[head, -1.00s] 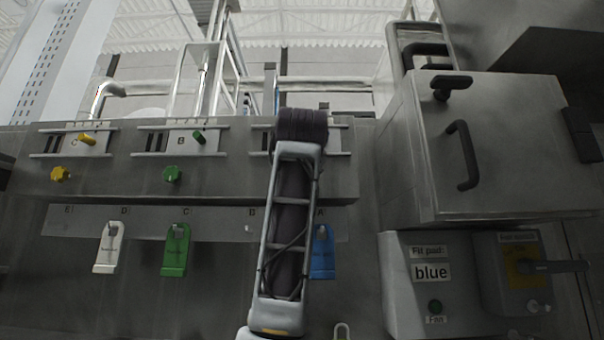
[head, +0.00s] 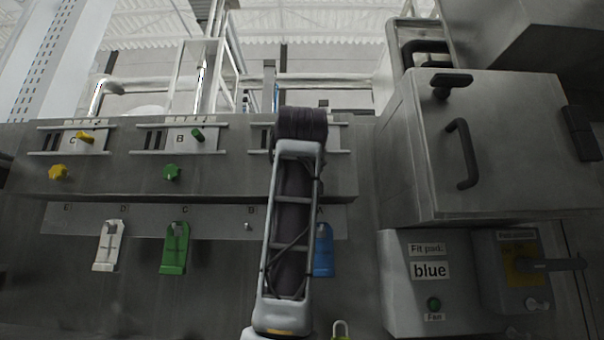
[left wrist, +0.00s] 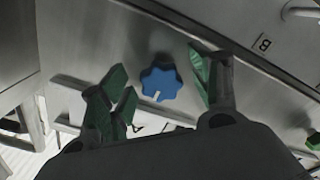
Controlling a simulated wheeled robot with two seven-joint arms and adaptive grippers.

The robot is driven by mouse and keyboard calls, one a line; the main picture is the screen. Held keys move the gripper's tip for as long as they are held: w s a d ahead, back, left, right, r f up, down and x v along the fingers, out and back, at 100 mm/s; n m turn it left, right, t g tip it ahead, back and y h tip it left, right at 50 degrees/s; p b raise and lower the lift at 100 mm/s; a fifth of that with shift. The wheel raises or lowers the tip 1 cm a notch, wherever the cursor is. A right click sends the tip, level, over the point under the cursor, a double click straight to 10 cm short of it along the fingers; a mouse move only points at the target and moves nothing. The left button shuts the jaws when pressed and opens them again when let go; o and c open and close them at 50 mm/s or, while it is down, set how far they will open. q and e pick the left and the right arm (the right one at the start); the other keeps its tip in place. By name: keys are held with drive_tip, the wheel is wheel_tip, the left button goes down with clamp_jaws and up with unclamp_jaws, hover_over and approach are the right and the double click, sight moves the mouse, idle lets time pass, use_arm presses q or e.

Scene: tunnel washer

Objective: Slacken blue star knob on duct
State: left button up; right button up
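The blue star knob (left wrist: 160,83) with a white mark shows in the left wrist view on a grey metal duct face. My left gripper (left wrist: 158,68) is open, with one green-padded finger on each side of the knob. Gaps show between the fingers and the knob, and I see no contact. In the head view my left arm reaches up the middle and hides both the knob and its own gripper. A yellow star knob (head: 58,172) and a green star knob (head: 172,173) sit on the duct to the left. My right gripper is not in view.
White (head: 108,247), green (head: 175,250) and blue (head: 324,252) tags hang on a lettered strip (head: 210,218) below the duct. A handled metal box (head: 510,130) stands at right, above a panel labelled "Fit pad: blue" (head: 430,270). A small loop (head: 340,330) shows at the bottom edge.

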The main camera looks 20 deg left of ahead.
use_arm(q)
drive_tip(key=shift+s+r, duration=0.1)
drive_tip(key=v, duration=1.2)
idle(0.9)
